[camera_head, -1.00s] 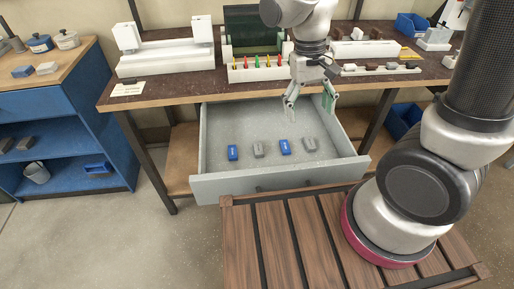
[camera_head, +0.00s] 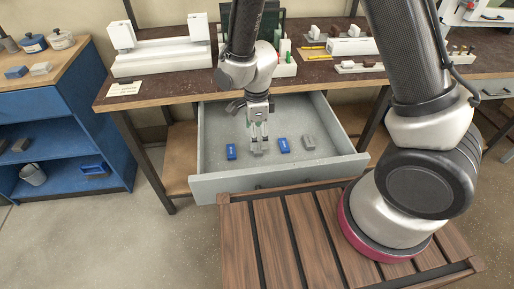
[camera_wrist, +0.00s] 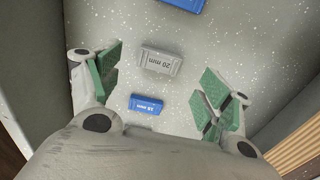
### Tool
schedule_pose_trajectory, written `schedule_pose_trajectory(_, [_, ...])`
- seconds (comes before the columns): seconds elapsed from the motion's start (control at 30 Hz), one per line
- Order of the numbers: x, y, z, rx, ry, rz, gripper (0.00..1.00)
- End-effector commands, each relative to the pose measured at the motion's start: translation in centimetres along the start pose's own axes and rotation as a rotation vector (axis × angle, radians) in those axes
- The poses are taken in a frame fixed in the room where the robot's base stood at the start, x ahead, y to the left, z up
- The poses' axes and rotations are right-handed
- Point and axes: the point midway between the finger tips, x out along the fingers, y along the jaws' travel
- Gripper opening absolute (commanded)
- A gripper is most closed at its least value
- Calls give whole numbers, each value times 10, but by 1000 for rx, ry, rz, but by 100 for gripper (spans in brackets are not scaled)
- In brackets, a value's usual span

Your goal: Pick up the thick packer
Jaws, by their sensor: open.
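Several small packer blocks lie in a row on the floor of the open grey drawer (camera_head: 276,183). A grey block marked "20 mm" (camera_wrist: 160,62) lies between my fingers in the wrist view, untouched. In the head view this grey block (camera_head: 258,152) is partly hidden by my gripper (camera_head: 258,138). My gripper is open and empty, pointing down over it, with green pads (camera_wrist: 162,82) on both sides. A smaller blue block marked "15 mm" (camera_wrist: 146,104) lies beside it. Another blue block (camera_wrist: 184,4) is cut off at the top edge.
In the head view, blue blocks (camera_head: 231,152) and (camera_head: 284,145) lie either side, with another grey block (camera_head: 309,142) at right. The drawer walls surround them. The workbench top (camera_head: 165,86) with white fixtures stands behind, and a slatted wooden surface (camera_head: 270,235) is in front.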

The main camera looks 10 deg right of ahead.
Motion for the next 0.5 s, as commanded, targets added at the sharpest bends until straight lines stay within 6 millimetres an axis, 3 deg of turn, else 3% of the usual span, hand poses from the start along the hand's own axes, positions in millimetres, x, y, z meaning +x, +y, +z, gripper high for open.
schedule_pose_trajectory(0.23, [39,1,-2,-1,2,3,79])
schedule_pose_trajectory(0.5, [48,0,-2,-2,0,0,79])
